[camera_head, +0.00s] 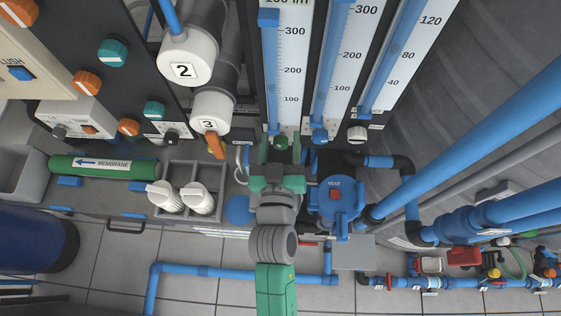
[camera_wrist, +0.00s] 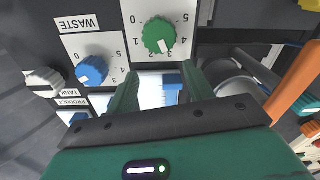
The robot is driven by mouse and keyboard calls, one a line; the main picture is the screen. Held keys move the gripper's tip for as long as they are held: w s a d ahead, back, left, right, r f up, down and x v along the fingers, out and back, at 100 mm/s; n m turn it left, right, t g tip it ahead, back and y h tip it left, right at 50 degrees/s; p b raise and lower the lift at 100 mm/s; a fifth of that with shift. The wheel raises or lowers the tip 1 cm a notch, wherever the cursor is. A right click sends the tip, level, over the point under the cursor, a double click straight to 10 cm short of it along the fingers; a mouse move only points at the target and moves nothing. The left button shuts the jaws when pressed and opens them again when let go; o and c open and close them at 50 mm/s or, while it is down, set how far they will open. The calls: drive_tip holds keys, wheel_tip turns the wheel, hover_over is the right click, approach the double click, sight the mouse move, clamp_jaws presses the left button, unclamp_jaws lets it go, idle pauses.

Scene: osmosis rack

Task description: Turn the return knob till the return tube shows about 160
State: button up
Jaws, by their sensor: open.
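In the wrist view a green knob (camera_wrist: 158,35) with a white pointer mark sits on a white dial numbered up to 5. Its label is not visible; the blue knob beside it is labelled WASTE. In the head view the green knob (camera_head: 281,143) is at the foot of the leftmost flow tube (camera_head: 270,70), whose scale reads 100, 200, 300. A blue block (camera_head: 268,17) in that tube is above the 300 mark. My gripper (camera_head: 280,152) is open just below the green knob. In the wrist view my gripper's fingers (camera_wrist: 160,85) are apart and empty, short of the knob.
A blue VENT housing (camera_head: 336,205) stands right of my gripper. An orange-handled valve (camera_head: 215,145) is to the left.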

drive_tip(key=s, duration=1.4)
drive_tip(key=shift+s+r, duration=0.25)
drive_tip(key=shift+r, duration=0.1)
drive_tip(key=w+d+r+m+t+h, duration=0.15)
drive_tip(key=w+r, duration=0.35)
drive_tip(key=r, duration=0.8)
drive_tip(key=w+r+m+t, duration=0.1)
drive_tip(key=w+r+t, duration=0.3)
drive_tip(key=r, duration=1)
wheel_tip(320, 180, up, 50)
drive_tip(key=s+a+t+y+p, duration=0.1)
drive_tip(key=s+a+y+p, duration=0.1)
drive_tip(key=p, duration=3)
drive_tip(key=shift+s+r+n+y, duration=0.2)
drive_tip(key=shift+s+n+y, duration=0.1)
drive_tip(key=shift+n+y, duration=0.2)
drive_tip(key=shift+t, duration=0.25)
